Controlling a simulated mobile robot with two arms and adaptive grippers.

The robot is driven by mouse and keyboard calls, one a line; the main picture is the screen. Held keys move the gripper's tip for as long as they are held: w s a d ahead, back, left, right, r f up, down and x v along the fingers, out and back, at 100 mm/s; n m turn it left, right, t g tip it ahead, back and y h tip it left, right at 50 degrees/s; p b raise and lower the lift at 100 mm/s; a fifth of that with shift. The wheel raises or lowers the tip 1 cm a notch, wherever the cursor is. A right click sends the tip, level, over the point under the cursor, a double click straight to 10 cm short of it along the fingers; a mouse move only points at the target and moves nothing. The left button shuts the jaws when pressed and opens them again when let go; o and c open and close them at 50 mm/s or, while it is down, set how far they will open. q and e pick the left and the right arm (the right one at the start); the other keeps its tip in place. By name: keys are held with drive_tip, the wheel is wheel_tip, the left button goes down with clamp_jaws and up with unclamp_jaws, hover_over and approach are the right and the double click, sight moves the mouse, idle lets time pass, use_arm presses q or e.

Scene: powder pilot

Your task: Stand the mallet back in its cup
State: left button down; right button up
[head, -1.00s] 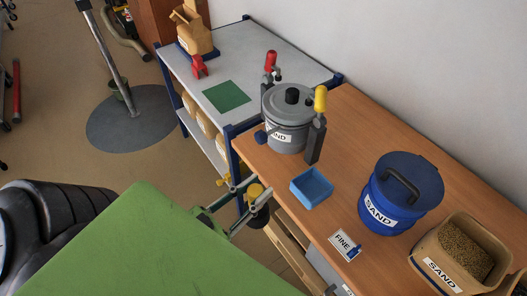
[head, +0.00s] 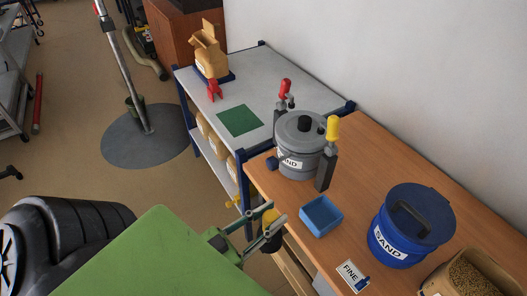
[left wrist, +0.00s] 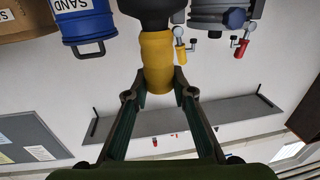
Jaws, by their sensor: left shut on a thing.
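My left gripper (head: 262,222) is shut on the yellow handle of the mallet (head: 270,243). It holds the mallet in the air beside the front edge of the wooden bench, with the dark head below the handle. In the left wrist view the fingers of my gripper (left wrist: 160,92) close on the yellow grip of the mallet (left wrist: 157,60), and the black head is partly cut off by the top edge. My right gripper is not in view.
On the wooden bench (head: 375,160) stand a grey lidded pot (head: 295,160) with a yellow-topped dark upright, a blue tray (head: 320,216), a blue sand bucket (head: 400,245) and a sand box (head: 440,285). A grey table (head: 265,80) adjoins it. Floor (head: 75,120) is open at left.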

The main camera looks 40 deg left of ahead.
use_arm(q)
drive_tip(key=x, duration=0.1)
drive_tip(key=p+x, duration=0.1)
drive_tip(key=shift+w+d+r, duration=0.2)
drive_tip(key=shift+w+r, duration=0.05)
drive_tip(key=shift+s+d+p+x, duration=0.2)
drive_tip(key=shift+d+p+x, duration=0.75)
drive_tip(key=shift+p+x, duration=4.35)
drive_tip(key=w+d+f+b, duration=0.1)
drive_tip(key=w+f+b, duration=0.3)
drive_tip(key=b, duration=0.4)
drive_tip(key=shift+w+f, duration=0.4)
drive_tip(key=shift+f, duration=0.05)
drive_tip(key=shift+f+b, duration=0.4)
drive_tip(key=shift+f, duration=0.15)
